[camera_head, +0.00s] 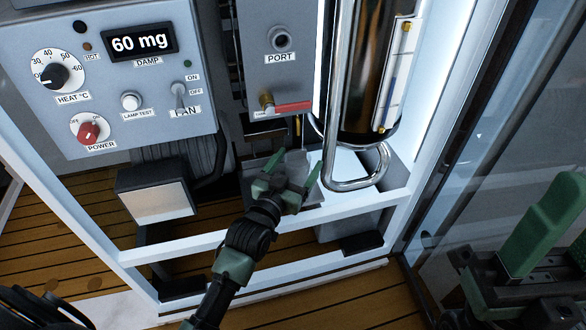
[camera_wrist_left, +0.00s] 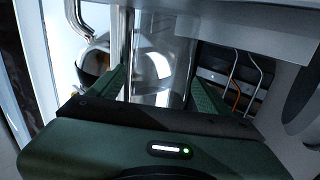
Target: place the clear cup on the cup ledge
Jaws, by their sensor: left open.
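The clear cup (camera_wrist_left: 160,62) stands upright between the fingers of my left gripper (camera_wrist_left: 162,88) in the left wrist view. In the head view it shows only faintly (camera_head: 297,163) between the fingertips. My left gripper (camera_head: 293,172) is open, with one finger on each side of the cup; I cannot tell whether either finger touches it. A grey ledge (camera_head: 250,166) lies below the port panel, behind the gripper. The cup's base is hidden, so I cannot tell what it rests on. Green and black parts of my right gripper (camera_head: 510,262) show at the lower right.
The port panel (camera_head: 281,62) with its red-handled valve (camera_head: 290,107) hangs above the gripper. A shiny cylinder with a bent metal pipe (camera_head: 357,182) stands close on the right. A white frame rail (camera_head: 345,205) crosses in front. A control box (camera_head: 110,80) is at left.

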